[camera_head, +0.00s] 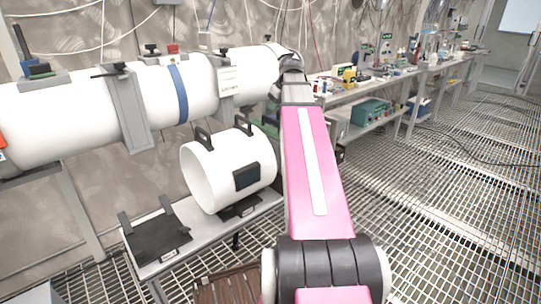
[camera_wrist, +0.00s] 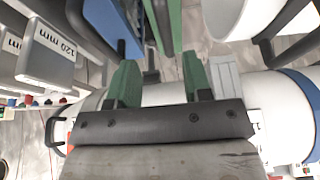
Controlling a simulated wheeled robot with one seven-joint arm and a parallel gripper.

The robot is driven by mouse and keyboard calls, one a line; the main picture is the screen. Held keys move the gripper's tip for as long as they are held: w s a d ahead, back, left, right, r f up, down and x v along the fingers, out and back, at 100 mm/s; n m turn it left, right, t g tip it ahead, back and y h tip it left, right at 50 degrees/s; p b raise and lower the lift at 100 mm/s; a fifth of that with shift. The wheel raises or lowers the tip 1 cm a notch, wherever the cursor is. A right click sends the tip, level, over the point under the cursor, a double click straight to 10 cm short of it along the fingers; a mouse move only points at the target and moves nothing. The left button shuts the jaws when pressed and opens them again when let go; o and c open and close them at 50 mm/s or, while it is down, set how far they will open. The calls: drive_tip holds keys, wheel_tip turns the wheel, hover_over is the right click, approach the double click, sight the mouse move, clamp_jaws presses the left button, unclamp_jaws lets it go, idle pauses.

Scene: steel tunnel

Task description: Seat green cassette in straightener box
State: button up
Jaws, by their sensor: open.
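My gripper (camera_wrist: 160,64) shows in the wrist view as two green fingers on a dark grey bar. The fingers stand apart with nothing held between them. A long green piece (camera_wrist: 166,22), which may be the green cassette, hangs at the top of the wrist view beyond the gap between the fingers, apart from them. A blue piece (camera_wrist: 119,30) is beside it on the left. In the head view my pink arm hides the gripper; a bit of green (camera_head: 270,129) shows beside the arm. I cannot make out which thing is the straightener box.
A long white pipe (camera_head: 70,120) with clamps and a blue band (camera_head: 178,92) runs along the wall. A white drum (camera_head: 215,178) with handles sits on a low stand (camera_head: 185,245). Grey blocks marked 120 mm (camera_wrist: 45,58) are at wrist-view left. Benches (camera_head: 385,78) stand behind; grating at right is open.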

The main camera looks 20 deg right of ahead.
sight(271, 120)
drive_tip(key=x, duration=0.2)
drive_tip(key=shift+w+f, duration=0.15)
drive_tip(key=shift+f, duration=0.15)
drive_tip(key=x, duration=0.2)
drive_tip(key=a+x, duration=0.1)
drive_tip(key=x, duration=0.1)
drive_tip(key=shift+w+f, duration=0.2)
drive_tip(key=shift+f, duration=0.25)
drive_tip(key=shift+f, duration=0.25)
clamp_jaws()
idle(1.5)
